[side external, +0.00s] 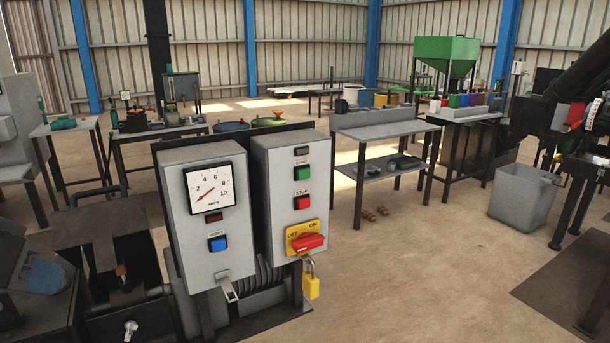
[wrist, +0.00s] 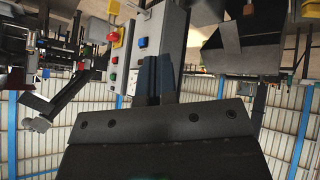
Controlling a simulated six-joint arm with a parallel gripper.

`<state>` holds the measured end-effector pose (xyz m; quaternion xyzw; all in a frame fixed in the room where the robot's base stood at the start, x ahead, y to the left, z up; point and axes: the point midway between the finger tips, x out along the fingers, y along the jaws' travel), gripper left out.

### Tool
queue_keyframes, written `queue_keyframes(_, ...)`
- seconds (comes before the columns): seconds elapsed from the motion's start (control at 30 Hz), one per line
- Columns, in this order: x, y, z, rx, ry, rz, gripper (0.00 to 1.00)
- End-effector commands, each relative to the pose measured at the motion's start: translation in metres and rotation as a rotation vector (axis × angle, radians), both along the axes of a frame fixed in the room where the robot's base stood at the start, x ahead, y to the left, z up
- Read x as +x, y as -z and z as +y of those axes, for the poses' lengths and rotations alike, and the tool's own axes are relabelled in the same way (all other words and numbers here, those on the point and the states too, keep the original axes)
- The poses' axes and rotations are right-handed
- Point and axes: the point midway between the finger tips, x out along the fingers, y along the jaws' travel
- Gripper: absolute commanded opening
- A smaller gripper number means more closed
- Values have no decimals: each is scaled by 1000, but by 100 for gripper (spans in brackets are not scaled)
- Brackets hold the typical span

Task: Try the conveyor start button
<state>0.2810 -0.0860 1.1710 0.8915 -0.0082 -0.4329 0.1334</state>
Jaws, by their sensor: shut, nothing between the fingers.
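Two grey control boxes stand together in the side view. The right box (side external: 268,205) carries a green START button (side external: 302,173), a red STOP button (side external: 303,202) and a yellow OFF/ON plate (side external: 291,236) with a red handle (side external: 309,243). A yellow padlock (side external: 311,286) hangs below it. The left box (side external: 180,230) has an amps gauge (side external: 213,188) with its needle low, and a blue button (side external: 217,244). In the wrist view, upside down, my gripper (wrist: 157,60) is shut and empty. Its fingers overlap the boxes in the picture; the green button (wrist: 112,77) is apart from them.
A grey two-level table (side external: 385,130) stands behind the boxes. A grey bin (side external: 525,197) is on the floor at right. A green hopper (side external: 447,52) stands farther back. Dark machinery (side external: 120,250) fills the left foreground. The floor right of the boxes is mostly clear.

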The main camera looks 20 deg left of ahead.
Motion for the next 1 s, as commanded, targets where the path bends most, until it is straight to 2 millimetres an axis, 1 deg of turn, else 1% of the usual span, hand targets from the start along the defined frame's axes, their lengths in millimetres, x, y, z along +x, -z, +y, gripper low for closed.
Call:
queue_keyframes(0.03,20,-10,-12,-62,-24,-31,0)
queue_keyframes(0.1,47,-24,-27,-156,-68,-78,0)
queue_keyframes(0.17,69,-36,-41,-242,-106,-114,0)
queue_keyframes(0.3,120,-60,-75,-453,-199,-190,0)
queue_keyframes(0.37,142,-69,-91,-551,-241,-218,0)
queue_keyframes(0.4,157,-74,-102,-620,-271,-234,0)
queue_keyframes(0.53,202,-87,-139,-848,-368,-280,0)
queue_keyframes(0.6,223,-90,-158,-972,-421,-300,0)
queue_keyframes(0.7,250,-90,-186,-1149,-499,-320,0)
queue_keyframes(0.77,264,-88,-203,-1255,-543,-332,0)
queue_keyframes(0.9,291,-75,-240,-1501,-650,-348,0)
queue_keyframes(1.0,304,-60,-265,-1670,-722,-358,0)
